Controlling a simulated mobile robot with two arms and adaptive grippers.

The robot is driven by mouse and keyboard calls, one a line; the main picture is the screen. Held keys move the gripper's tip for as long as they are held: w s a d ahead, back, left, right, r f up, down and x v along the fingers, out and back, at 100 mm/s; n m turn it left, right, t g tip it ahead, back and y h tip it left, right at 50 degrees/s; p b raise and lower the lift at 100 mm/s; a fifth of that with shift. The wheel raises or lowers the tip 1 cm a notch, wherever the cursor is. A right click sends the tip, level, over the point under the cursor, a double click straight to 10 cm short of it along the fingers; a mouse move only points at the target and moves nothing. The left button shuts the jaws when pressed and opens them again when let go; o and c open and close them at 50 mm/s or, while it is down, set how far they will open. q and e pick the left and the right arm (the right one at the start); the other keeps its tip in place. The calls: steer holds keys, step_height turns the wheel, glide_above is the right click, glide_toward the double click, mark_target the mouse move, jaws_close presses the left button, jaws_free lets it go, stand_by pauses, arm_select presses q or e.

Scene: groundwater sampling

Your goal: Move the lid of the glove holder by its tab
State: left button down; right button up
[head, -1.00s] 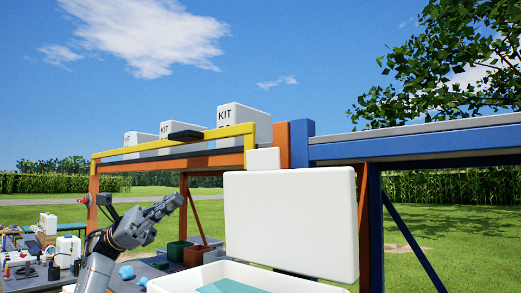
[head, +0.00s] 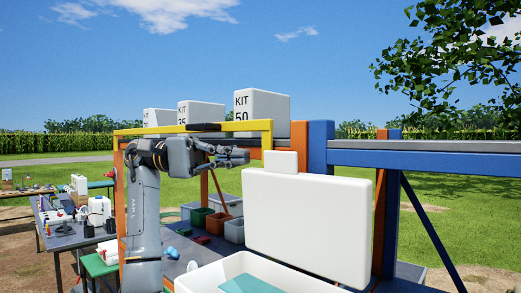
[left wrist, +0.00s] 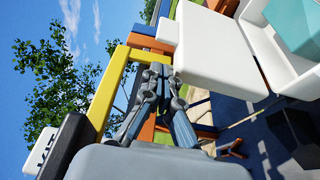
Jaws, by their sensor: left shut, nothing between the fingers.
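The glove holder is a white open box (head: 213,273) at the bottom of the head view, with something teal (head: 250,286) inside. Its white lid (head: 308,215) stands upright at the back of the box, with a small square tab (head: 281,162) on its top edge. My left gripper (head: 242,157) is shut and empty, just left of the tab at about its height; I cannot tell if they touch. The left wrist view shows the shut fingers (left wrist: 157,80) beside the lid (left wrist: 218,45) and the tab (left wrist: 166,34). My right gripper is not in view.
A yellow rail (head: 190,129) runs behind my left gripper, below several white kit boxes (head: 262,104). Small bins (head: 234,230) stand behind the holder. A blue and orange frame (head: 320,147) is close behind the lid. A cluttered table (head: 70,237) stands at the left.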

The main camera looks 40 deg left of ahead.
mark_target(260, 169)
arm_select(q)
steer(key=d, duration=0.1)
steer(key=d+p, duration=0.1)
steer(key=d, duration=0.3)
steer(key=shift+w+r, duration=0.15)
steer(key=shift+r, duration=0.25)
steer(key=shift+d+p, duration=0.25)
steer(key=shift+p, duration=0.1)
steer(key=shift+w+f, duration=0.25)
steer(key=shift+w, duration=0.05)
steer(key=shift+s, duration=0.1)
